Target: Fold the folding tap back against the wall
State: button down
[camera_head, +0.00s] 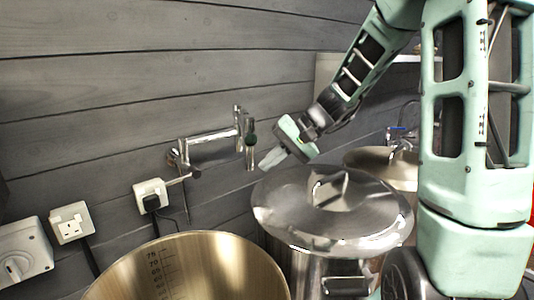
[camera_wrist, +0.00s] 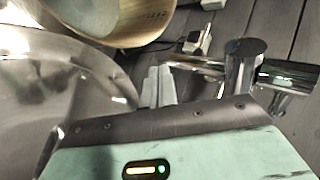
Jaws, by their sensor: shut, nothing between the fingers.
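The chrome folding tap (camera_head: 212,147) is mounted on the grey plank wall above the pots. From its wall fitting on the left, its arm runs right to an upright end piece with a dark green part. I cannot tell exactly how far the arm stands off the wall. My gripper (camera_head: 264,164) is just right of the upright end, above the lidded pot, with its fingers shut and empty. In the wrist view the closed fingers (camera_wrist: 158,86) lie left of the tap's thick chrome upright (camera_wrist: 244,62). I see no clear contact.
A steel pot with a domed lid (camera_head: 290,205) stands below my gripper. A large open brass-coloured pot (camera_head: 215,250) with a graduated scale is at the front. Sockets (camera_head: 72,223) and a plug with cables are on the wall at left. Another vessel (camera_head: 365,160) stands behind at right.

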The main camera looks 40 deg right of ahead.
jog(key=shift+w+a, duration=0.25)
jog(key=shift+a, duration=0.05)
jog(key=shift+a+f, duration=0.1)
jog(key=shift+a, duration=0.05)
